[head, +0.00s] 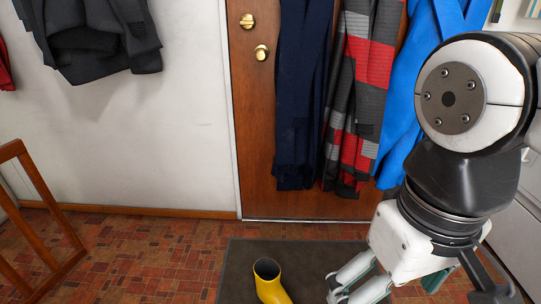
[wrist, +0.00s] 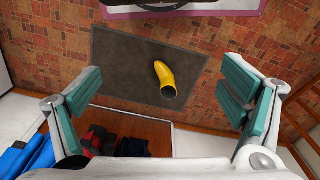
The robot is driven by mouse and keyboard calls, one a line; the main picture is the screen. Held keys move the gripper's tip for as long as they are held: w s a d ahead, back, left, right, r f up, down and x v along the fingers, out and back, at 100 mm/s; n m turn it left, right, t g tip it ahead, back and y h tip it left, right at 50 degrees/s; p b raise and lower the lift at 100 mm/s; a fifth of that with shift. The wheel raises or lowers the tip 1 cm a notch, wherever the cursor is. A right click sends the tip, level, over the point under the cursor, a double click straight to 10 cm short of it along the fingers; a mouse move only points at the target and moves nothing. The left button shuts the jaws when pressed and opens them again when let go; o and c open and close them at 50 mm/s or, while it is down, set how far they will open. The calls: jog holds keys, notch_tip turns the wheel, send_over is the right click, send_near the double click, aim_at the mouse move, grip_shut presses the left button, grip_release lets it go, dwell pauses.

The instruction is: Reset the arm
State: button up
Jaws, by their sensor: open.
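My arm fills the right side of the head view, with my gripper hanging low at the bottom right, its fingertips partly cut off or hidden. In the wrist view my gripper (wrist: 163,97) is open, with its two teal-padded fingers wide apart and nothing between them at close range. The view between the fingers looks down on a yellow boot (wrist: 167,80) lying on a dark mat (wrist: 120,60), well below and apart from the fingers. In the head view the boot (head: 270,283) is at the bottom edge, on the mat (head: 240,262).
A brown wooden door (head: 252,130) with brass knobs stands behind the mat. Dark blue, striped and bright blue garments (head: 300,90) hang before it. A wooden frame (head: 40,190) stands at the left. Brick-patterned floor (head: 140,250) is clear left of the mat.

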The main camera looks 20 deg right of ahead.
jog(key=shift+s+a+f, duration=0.1)
jog(key=shift+s+a, duration=0.05)
jog(key=shift+s, duration=0.6)
notch_tip(320, 180, up, 36)
jog(key=t+p, duration=0.3)
jog(key=p, duration=3.1)
jog(key=shift+n+t, duration=0.3)
jog(key=shift+t, duration=0.1)
